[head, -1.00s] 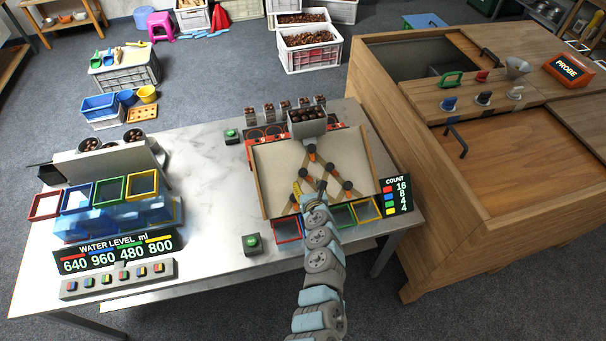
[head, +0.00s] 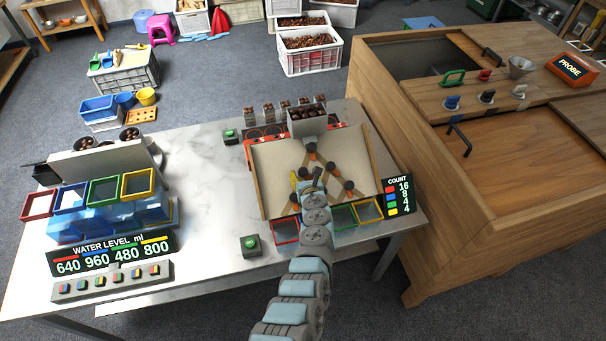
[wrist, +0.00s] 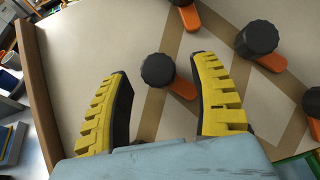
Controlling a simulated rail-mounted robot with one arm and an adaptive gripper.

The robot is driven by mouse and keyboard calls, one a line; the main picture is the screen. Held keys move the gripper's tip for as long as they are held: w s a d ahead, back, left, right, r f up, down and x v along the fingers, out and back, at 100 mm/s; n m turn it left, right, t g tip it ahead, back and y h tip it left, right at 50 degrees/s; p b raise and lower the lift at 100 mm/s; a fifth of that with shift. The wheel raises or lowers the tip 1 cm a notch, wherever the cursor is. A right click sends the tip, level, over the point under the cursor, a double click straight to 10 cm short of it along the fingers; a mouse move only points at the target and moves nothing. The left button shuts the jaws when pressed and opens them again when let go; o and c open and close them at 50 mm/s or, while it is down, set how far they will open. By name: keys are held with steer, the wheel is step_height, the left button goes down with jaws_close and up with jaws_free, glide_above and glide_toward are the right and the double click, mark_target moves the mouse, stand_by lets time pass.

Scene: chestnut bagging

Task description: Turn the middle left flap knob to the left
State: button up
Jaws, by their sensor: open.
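The middle left flap knob (wrist: 157,69) is a black ribbed knob with an orange flap pointing to the lower right in the wrist view. In the head view it is largely hidden behind my gripper (head: 302,178). My gripper is open, with yellow-and-black fingers, over the left half of the sloped beige board (head: 275,165). In the wrist view its fingers stand on either side of the knob, with gaps visible on both sides. I cannot tell how far above the board the fingertips are.
The middle right knob (wrist: 257,38) and another knob (wrist: 312,103) lie right of my gripper; the top knob (wrist: 180,8) is beyond. A wooden side rail (wrist: 45,95) borders the board on the left. A chestnut hopper (head: 306,125) stands behind; coloured bins (head: 368,210) sit in front.

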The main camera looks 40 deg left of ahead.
steer(key=shift+b+x, duration=0.55)
steer(key=shift+x, duration=0.45)
steer(key=shift+a, duration=0.1)
jaws_close()
